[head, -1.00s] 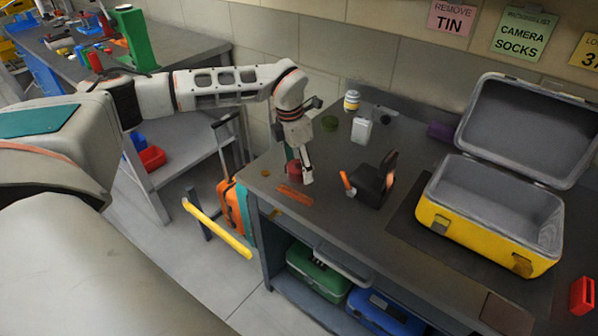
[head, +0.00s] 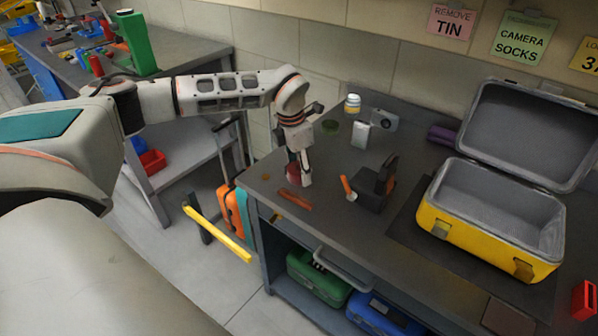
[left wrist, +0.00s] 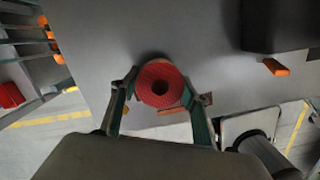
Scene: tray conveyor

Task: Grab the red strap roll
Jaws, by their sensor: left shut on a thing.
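In the head view the roll (head: 292,171) is partly hidden by my left gripper (head: 299,177), near the left end of the grey workbench (head: 340,225). I cannot tell whether the roll touches the bench. My right gripper is in neither view.
An orange strip (head: 295,200) lies just in front of the roll. A dark tool stand (head: 374,188) with an orange handle is to the right. An open yellow case (head: 480,218) fills the right side.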

